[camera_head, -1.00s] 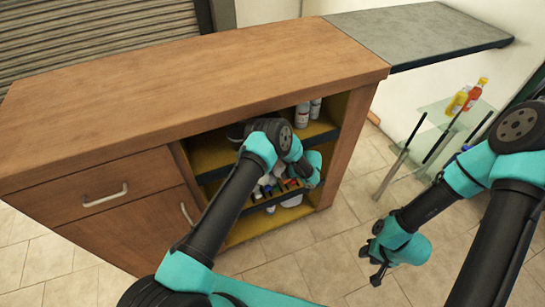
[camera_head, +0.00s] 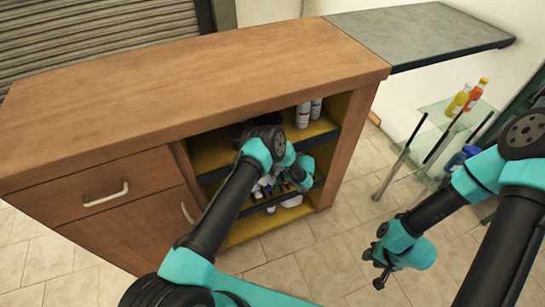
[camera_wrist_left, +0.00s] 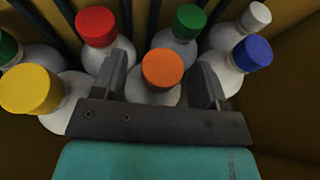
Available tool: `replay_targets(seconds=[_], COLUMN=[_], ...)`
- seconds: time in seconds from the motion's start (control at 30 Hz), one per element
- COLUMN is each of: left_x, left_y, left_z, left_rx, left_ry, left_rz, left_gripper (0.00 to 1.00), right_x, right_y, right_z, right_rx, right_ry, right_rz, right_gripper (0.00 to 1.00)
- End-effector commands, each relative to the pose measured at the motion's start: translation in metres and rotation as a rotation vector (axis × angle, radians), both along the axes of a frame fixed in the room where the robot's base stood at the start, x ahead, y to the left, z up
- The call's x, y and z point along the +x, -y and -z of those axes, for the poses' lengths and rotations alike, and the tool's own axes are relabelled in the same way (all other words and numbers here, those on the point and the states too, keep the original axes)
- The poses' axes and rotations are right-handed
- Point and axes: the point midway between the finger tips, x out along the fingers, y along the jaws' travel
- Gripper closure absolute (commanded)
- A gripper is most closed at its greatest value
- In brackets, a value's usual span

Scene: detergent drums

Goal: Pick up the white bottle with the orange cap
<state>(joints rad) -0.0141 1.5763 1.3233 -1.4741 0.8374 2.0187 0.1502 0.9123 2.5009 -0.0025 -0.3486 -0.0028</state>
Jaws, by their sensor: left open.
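The white bottle with the orange cap (camera_wrist_left: 160,72) stands in the middle of the left wrist view, among other white bottles. My left gripper (camera_wrist_left: 165,62) is open, with one finger on each side of this bottle near its cap; I cannot tell whether they touch it. In the head view my left arm reaches into the open shelf, and its wrist hides the fingers and the orange cap. My right gripper (camera_head: 378,272) hangs over the floor to the right of the cabinet; its jaw gap is too small to judge.
Bottles with red (camera_wrist_left: 96,26), green (camera_wrist_left: 189,20), blue (camera_wrist_left: 253,54) and yellow (camera_wrist_left: 30,90) caps crowd around. The wooden cabinet (camera_head: 190,85) has an upper shelf with white bottles (camera_head: 303,114). A glass stand (camera_head: 432,118) with bottles is at right.

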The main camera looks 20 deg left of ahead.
Motion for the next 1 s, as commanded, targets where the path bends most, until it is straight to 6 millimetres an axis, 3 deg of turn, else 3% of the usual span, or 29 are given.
replay_targets(seconds=[0.17, 0.83, 1.0], left_x=[0.0000, 0.0005, 0.0008], left_y=[0.0001, -0.0003, -0.0002], left_z=[-0.0002, -0.0008, -0.0010], left_rx=[0.000, 0.001, 0.001], left_ry=[0.000, 0.001, 0.001], left_rz=[0.000, -0.001, -0.001], left_gripper=[0.35, 1.00, 1.00], right_x=[0.0000, 0.0000, 0.0000], right_y=[0.0000, 0.0000, 0.0000], right_z=[0.0000, 0.0000, 0.0000], right_rx=[0.000, 0.000, 0.000], right_ry=[0.000, 0.000, 0.000], right_rz=[0.000, 0.000, 0.000], right_gripper=[0.63, 0.63, 0.63])
